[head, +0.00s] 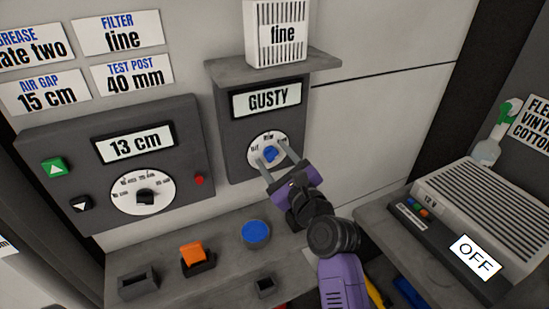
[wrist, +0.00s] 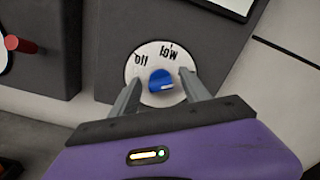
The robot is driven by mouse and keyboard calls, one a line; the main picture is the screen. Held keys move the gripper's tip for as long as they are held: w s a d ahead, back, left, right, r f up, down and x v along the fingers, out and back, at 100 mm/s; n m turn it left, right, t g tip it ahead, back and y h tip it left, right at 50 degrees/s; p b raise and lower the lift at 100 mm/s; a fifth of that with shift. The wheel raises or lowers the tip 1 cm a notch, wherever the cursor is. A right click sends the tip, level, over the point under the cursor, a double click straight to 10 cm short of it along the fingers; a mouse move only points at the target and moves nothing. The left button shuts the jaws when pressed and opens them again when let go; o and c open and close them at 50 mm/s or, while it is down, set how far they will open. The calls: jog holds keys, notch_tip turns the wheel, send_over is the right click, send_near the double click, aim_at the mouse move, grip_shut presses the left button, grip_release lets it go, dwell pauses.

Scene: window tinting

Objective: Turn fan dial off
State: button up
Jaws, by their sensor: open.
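The fan dial is a blue knob (head: 270,153) on a round white plate (head: 257,146), on a dark grey box (head: 235,152) below a display reading "GUSTY" (head: 266,99). The wrist view shows the same blue knob (wrist: 161,81) with "off" to its upper left and "low" above it. A pale mark on the knob faces right or lower right, away from "off". My gripper (head: 281,154) is open, with one finger on each side of the knob. In the wrist view, my gripper's fingers (wrist: 160,83) stand apart from the knob, with visible gaps. Contact is not seen.
A unit marked "OFF" (head: 476,257) stands right.

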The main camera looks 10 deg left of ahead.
grip_shut()
